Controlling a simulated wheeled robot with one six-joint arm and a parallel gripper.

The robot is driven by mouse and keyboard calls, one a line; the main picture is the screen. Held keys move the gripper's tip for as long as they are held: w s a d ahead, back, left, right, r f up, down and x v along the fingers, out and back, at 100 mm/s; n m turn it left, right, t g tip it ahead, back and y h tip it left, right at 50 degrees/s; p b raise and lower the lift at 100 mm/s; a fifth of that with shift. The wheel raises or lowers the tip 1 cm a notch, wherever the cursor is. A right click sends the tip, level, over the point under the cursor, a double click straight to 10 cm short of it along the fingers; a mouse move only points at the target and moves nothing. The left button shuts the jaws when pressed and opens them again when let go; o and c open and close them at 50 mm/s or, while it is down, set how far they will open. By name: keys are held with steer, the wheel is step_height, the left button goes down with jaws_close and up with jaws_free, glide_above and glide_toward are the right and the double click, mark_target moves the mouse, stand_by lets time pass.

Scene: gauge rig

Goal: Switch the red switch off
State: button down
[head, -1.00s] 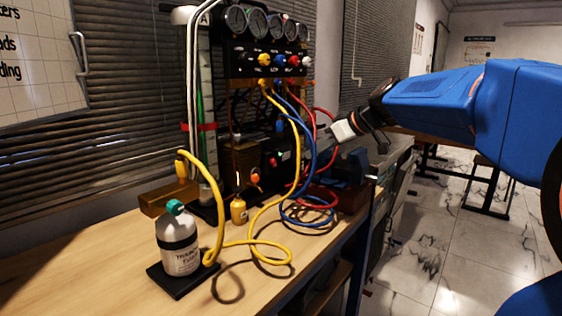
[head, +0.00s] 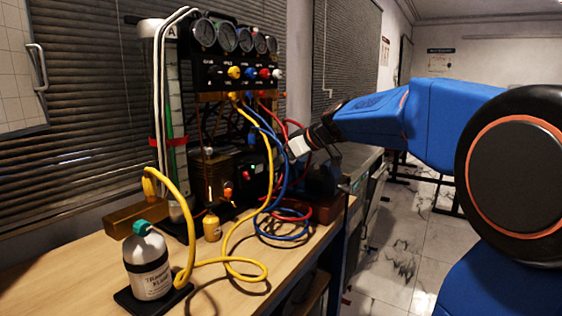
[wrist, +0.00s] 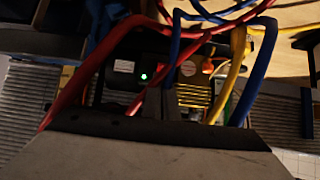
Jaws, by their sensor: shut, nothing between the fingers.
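The black switch box (head: 243,166) stands on the bench below the gauge panel, behind hanging hoses. I cannot tell the switch's position. My gripper (head: 297,149) is shut and empty, to the right of the box, pointing toward the rig. In the wrist view its fingertips (wrist: 160,98) show below the switch in the picture, apart from it as far as I can tell.
Yellow (head: 236,222), blue (head: 283,170) and red hoses loop in front of the box, close to my gripper. A gauge panel (head: 240,75) with coloured knobs stands above. A white bottle (head: 147,265) and a small yellow weight (head: 212,228) stand on the wooden bench (head: 80,272).

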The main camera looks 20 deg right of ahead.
mark_target(249, 176)
steer(key=x, duration=0.9)
steer(key=shift+f, duration=0.15)
steer(key=shift+w+a+f, duration=0.15)
steer(key=shift+f, duration=0.15)
steer(key=shift+r, duration=0.2)
steer(key=shift+r, duration=0.9)
steer(key=shift+r, duration=0.1)
